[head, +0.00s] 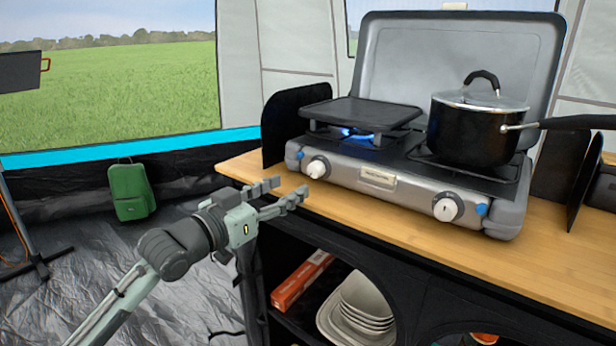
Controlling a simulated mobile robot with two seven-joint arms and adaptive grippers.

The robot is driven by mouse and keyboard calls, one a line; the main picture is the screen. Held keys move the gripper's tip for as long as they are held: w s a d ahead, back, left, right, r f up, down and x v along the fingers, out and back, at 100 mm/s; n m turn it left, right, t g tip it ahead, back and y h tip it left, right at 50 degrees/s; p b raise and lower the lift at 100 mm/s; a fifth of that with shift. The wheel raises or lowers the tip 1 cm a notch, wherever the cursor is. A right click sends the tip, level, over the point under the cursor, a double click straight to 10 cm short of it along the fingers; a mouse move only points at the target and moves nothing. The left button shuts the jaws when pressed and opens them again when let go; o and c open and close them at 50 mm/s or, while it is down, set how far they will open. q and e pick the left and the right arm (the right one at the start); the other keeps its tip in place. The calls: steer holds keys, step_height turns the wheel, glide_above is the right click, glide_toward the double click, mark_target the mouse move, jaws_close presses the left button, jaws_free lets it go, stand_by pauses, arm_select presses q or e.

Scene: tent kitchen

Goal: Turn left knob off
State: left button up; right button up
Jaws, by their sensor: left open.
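The camping stove (380,186) stands on the wooden counter, its grey lid raised behind it. Its left knob (317,168), white on a dark ring, is on the front face at the left. A blue flame (357,134) burns at the left burner, under a black griddle (360,113). The right knob (446,208) is on the front face at the right. My left gripper (290,190) is open and empty. Its fingers point toward the stove's left end, a little left of and below the left knob in the picture, apart from it. My right gripper is out of view.
A black pot (478,128) with a glass lid sits on the right burner, its handle pointing right. The wooden counter (400,230) leaves a bare strip before the stove. Dishes (360,312) and a red box (302,279) are on the shelf below.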

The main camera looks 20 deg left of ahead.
mark_target(313, 173)
arm_select(q)
steer(key=x, duration=0.7)
steer(key=shift+r+p, duration=0.15)
steer(key=shift+p, duration=0.25)
steer(key=shift+w, duration=0.25)
steer(key=shift+w+d, duration=0.1)
jaws_close()
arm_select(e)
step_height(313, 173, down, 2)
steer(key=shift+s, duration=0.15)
